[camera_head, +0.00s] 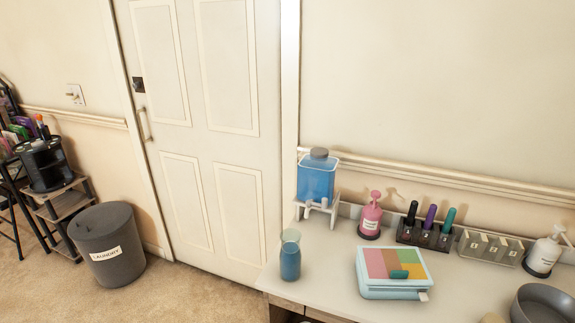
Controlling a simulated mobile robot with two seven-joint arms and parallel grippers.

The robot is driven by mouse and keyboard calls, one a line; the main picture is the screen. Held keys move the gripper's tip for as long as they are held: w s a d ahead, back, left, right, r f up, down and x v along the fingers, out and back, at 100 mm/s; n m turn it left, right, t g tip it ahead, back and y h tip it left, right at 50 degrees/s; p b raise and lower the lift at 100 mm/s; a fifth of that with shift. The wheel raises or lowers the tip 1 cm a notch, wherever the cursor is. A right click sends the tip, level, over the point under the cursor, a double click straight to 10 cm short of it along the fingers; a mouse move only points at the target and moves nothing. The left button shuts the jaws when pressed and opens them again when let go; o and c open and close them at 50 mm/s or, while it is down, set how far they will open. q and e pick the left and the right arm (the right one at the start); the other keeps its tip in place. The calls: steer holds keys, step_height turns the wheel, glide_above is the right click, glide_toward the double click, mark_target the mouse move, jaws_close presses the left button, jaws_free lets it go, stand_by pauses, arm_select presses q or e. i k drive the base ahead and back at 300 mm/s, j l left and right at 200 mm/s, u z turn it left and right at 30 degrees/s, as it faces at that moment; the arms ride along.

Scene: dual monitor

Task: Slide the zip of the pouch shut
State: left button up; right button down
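I cannot clearly make out a pouch. A flat light-blue case (392,290) with pink, brown, yellow and green panels on top lies near the front of the white table. I cannot tell whether it is the pouch. A small teal piece (400,274) is on its top, and a pale tab (424,296) sticks out at its front right corner. No zip can be made out at this size. Neither of my grippers is in view.
On the table (330,299) stand a carafe of blue liquid (290,260), a blue dispenser (316,181), a pink pump bottle (371,216), a marker rack (425,235), a clear divided holder (490,247), a white pump bottle (545,254) and a grey bowl (543,304). A laundry bin (107,245) stands on the floor.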

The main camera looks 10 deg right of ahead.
mark_target(423, 296)
steer(key=z, duration=1.45)
